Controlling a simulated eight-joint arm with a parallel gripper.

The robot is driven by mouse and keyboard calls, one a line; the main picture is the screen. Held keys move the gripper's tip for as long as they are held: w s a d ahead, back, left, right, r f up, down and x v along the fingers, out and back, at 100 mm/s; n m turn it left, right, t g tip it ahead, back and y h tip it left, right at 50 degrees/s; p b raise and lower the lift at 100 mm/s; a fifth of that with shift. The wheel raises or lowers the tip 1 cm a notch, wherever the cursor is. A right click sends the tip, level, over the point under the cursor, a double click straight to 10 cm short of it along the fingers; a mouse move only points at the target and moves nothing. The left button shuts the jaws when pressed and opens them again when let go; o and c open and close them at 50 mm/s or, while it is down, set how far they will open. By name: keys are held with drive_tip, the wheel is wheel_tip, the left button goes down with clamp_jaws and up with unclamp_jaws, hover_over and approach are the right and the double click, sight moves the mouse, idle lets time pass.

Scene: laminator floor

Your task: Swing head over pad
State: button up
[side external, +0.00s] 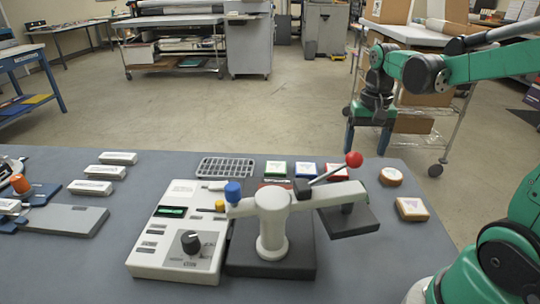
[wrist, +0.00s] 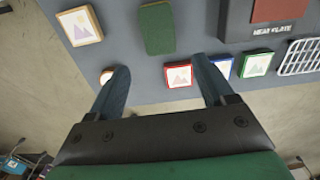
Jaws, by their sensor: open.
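The press stands at centre in the side view, with a white post and swing arm (side external: 273,203) on a dark base (side external: 270,262). The arm extends right from the post, its far end over a dark slab (side external: 350,222); I cannot tell if that slab is the head or the pad. A lever with a red ball (side external: 353,159) rises from the arm. In the wrist view, a dark green slab (wrist: 157,28) lies ahead of my fingers. My gripper (side external: 366,150) is open and empty, apart from the press, behind and above it; its fingers also show in the wrist view (wrist: 160,65).
A white control box (side external: 165,255) with a black knob stands left of the press. Green, blue and red framed tiles (side external: 337,172), a wire rack (side external: 225,167) and wooden pieces (side external: 411,209) line the back and right. The near right tabletop is clear.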

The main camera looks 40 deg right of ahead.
drive_tip(key=w+a+r+n, duration=0.1)
drive_tip(key=w+a+n, duration=0.1)
drive_tip(key=a, duration=0.2)
drive_tip(key=w+a+r+n, duration=0.2)
drive_tip(key=a, duration=0.3)
drive_tip(key=w+a+r+n, duration=0.2)
drive_tip(key=a, duration=0.3)
drive_tip(key=shift+a, duration=0.1)
drive_tip(key=shift+c, duration=0.4)
wheel_tip(320, 180, up, 4)
drive_tip(key=n, duration=0.6)
hover_over(232, 186)
drive_tip(key=shift+r, duration=0.15)
drive_tip(key=shift+f, duration=2.75)
clamp_jaws()
